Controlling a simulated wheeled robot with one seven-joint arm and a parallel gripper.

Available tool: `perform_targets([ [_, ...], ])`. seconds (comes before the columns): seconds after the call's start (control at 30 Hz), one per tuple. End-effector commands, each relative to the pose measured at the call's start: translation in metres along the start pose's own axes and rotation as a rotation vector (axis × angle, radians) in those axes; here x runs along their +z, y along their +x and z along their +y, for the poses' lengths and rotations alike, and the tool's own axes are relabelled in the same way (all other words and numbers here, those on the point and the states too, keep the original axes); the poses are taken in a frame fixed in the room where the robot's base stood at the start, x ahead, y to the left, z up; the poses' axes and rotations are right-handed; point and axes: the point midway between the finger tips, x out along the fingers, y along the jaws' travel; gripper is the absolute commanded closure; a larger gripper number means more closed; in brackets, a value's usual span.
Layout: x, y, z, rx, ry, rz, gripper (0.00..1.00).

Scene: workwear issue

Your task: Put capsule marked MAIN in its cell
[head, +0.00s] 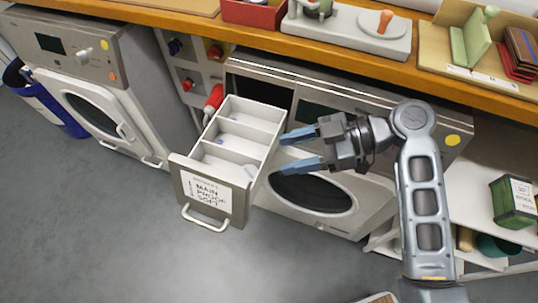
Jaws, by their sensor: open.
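A pale drawer (262,178) is pulled out of the machine; dividers split its inside into three cells. Its front label (207,194) reads MAIN, PROOF and SOFT in a column. A whitish rounded thing (243,186) shows in the front cell, and a small bluish spot in the middle cell; I cannot tell what either is. A red capsule-like thing (214,98) leans beside the drawer's far left corner; no marking on it is readable. My gripper (284,153) is open and empty, its blue fingers pointing left just right of the drawer. I cannot make out which capsule is marked MAIN.
A cubby rack (190,75) with red and dark blue pieces stands left of the drawer. A wooden counter (300,54) runs above, carrying a red bin and a grey tray. A washer (80,95) is at left, a dark green box (514,205) at right. The floor in front is clear.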

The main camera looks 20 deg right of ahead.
Motion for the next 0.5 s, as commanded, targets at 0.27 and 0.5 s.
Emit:
perform_targets([
  [0.27, 0.0, -0.036, 0.0, 0.001, -0.001, 0.0, 0.43],
  [0.5, 0.0, -0.041, 0.0, 0.0, -0.001, 0.0, 0.43],
])
